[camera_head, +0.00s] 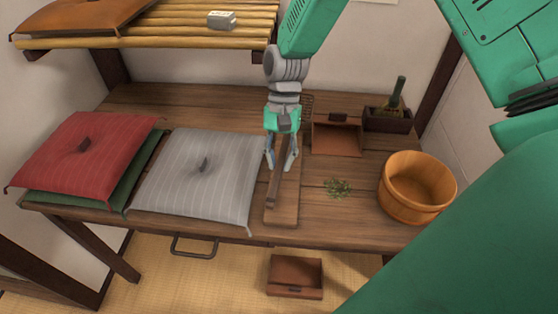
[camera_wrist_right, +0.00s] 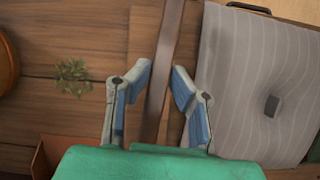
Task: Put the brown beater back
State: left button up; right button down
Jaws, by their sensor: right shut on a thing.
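The brown beater (camera_head: 273,187) shows as a long narrow dark-brown bar under my right gripper (camera_head: 281,165), over a lighter wooden board (camera_head: 287,212) on the table. In the right wrist view the beater (camera_wrist_right: 168,45) runs between the fingers of my right gripper (camera_wrist_right: 161,76). My right gripper is shut on the beater, pointing down. The fingers hide part of the beater in the head view. I cannot tell whether the beater touches the board. My left gripper is not in view.
A grey striped cushion (camera_head: 180,185) lies left of the board, a red cushion (camera_head: 60,150) farther left. A wooden tub (camera_head: 417,190) and green herbs (camera_head: 338,187) are to the right. A brown box (camera_head: 336,140) and a dark planter (camera_head: 388,123) stand behind. A slatted shelf (camera_head: 170,32) overhangs the back left.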

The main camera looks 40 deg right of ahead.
notch_tip(320, 180, down, 3)
jog(key=b, duration=0.2)
jog(key=shift+r+b, duration=0.15)
jog(key=shift+b, duration=0.15)
jog(key=shift+f, duration=1.7)
jog(key=c, duration=1.4)
grip_release()
jog(key=shift+o, duration=0.2)
jog(key=shift+r, duration=0.1)
jog(key=shift+w+d+r, duration=0.15)
jog(key=shift+d+r, duration=0.05)
jog(key=shift+r, duration=0.05)
jog(key=v, duration=1.1)
jog(key=shift+w+d, duration=0.1)
